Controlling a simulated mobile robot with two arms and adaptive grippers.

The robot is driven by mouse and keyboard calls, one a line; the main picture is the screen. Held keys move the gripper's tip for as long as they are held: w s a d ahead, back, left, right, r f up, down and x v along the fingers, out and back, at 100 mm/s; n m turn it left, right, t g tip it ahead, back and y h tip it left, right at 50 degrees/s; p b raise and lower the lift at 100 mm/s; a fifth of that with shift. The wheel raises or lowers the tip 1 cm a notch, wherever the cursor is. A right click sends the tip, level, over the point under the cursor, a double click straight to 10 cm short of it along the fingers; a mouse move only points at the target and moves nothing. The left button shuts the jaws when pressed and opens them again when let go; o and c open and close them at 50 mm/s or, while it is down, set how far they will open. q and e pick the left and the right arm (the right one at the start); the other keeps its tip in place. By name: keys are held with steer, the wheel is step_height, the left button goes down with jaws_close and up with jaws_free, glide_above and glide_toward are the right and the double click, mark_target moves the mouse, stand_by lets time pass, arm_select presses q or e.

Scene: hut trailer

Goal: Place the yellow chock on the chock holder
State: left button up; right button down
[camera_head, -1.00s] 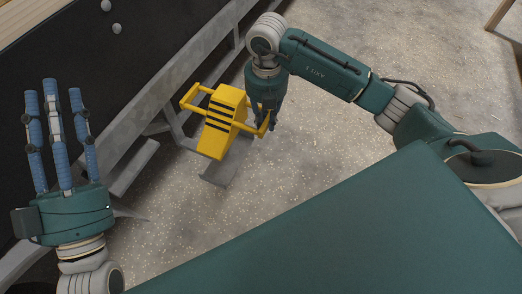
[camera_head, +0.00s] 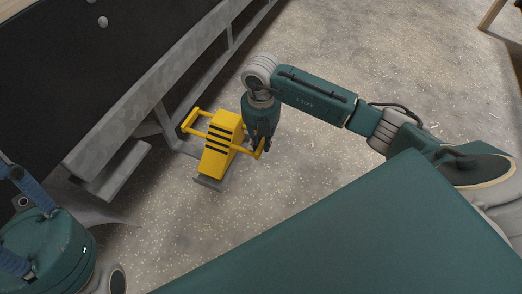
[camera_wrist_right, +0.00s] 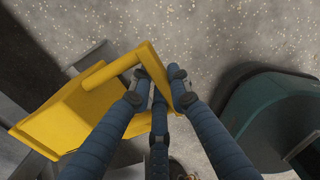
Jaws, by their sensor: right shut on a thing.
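The yellow chock (camera_head: 222,130), with black stripes and a bar handle on each side, is at the trailer's side in the head view. My right gripper (camera_head: 261,146) is shut on its right handle. In the right wrist view the fingers (camera_wrist_right: 160,88) close around the handle bar of the chock (camera_wrist_right: 75,118). A grey metal bracket (camera_head: 208,184), apparently the chock holder, shows below the chock and is mostly covered by it. I cannot tell whether they touch. My left gripper (camera_head: 25,215) is partly cut off at the left edge, its visible fingers apart and empty.
The trailer's grey metal frame (camera_head: 150,97) and dark side panel (camera_head: 75,65) run diagonally along the left. A grey step-like bracket (camera_head: 118,172) juts out left of the chock. The speckled floor (camera_head: 340,60) is open to the right.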

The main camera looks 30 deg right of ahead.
step_height(320, 180, down, 4)
steer(key=shift+r+b, duration=0.25)
steer(key=shift+b, duration=0.15)
steer(key=c, duration=2.1)
jaws_free()
steer(key=shift+f, duration=0.2)
steer(key=o, duration=0.5)
steer(key=shift+c, duration=0.2)
steer(key=shift+r, duration=0.1)
